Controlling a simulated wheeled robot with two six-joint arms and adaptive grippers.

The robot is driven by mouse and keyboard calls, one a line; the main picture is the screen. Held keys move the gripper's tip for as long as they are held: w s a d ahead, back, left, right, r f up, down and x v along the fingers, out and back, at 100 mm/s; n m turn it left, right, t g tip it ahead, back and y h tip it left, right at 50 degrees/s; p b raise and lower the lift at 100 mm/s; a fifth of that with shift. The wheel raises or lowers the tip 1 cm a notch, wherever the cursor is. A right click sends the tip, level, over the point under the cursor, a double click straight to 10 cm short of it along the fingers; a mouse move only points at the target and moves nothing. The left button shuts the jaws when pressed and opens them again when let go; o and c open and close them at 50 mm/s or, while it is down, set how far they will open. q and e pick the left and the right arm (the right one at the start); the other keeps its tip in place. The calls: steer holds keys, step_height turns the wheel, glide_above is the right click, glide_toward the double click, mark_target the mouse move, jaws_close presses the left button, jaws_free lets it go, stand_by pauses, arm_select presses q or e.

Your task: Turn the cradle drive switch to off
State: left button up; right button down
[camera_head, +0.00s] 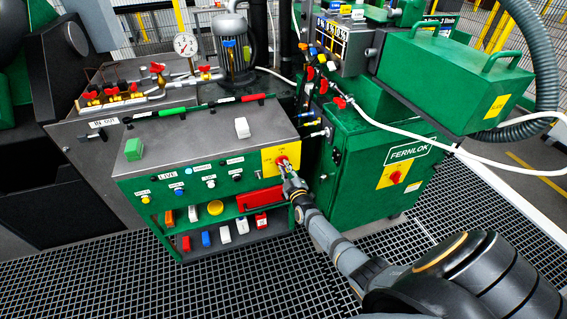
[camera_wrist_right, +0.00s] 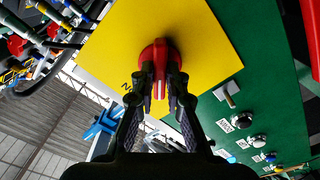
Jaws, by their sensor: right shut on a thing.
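A red rotary switch (camera_wrist_right: 159,54) sits on a yellow plate (camera_wrist_right: 205,45) on the green front panel of the control console. In the head view the yellow plate (camera_head: 269,161) is at the console's right end, and the red switch (camera_head: 282,161) shows just beyond my fingertips. My right gripper (camera_wrist_right: 160,88) is shut on the red switch handle, one finger on each side of it. It also shows in the head view (camera_head: 286,172), reaching the panel from the lower right. The plate's lettering is mostly hidden or too small to read. My left gripper is not in view.
A green FERNLOK cabinet (camera_head: 363,182) with another red switch (camera_head: 396,177) on a yellow plate stands to the right. Buttons and a lever (camera_wrist_right: 231,98) sit beside the held switch. A white cable (camera_head: 440,143) crosses the cabinet. Grating floor (camera_head: 240,285) lies in front.

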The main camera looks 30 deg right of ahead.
steer(key=n+p, duration=0.2)
steer(key=n, duration=0.1)
steer(key=shift+r+n, duration=0.1)
steer(key=shift+n, duration=0.6)
steer(key=n+p, duration=0.2)
steer(key=n, duration=0.2)
steer(key=c, duration=1.2)
jaws_free()
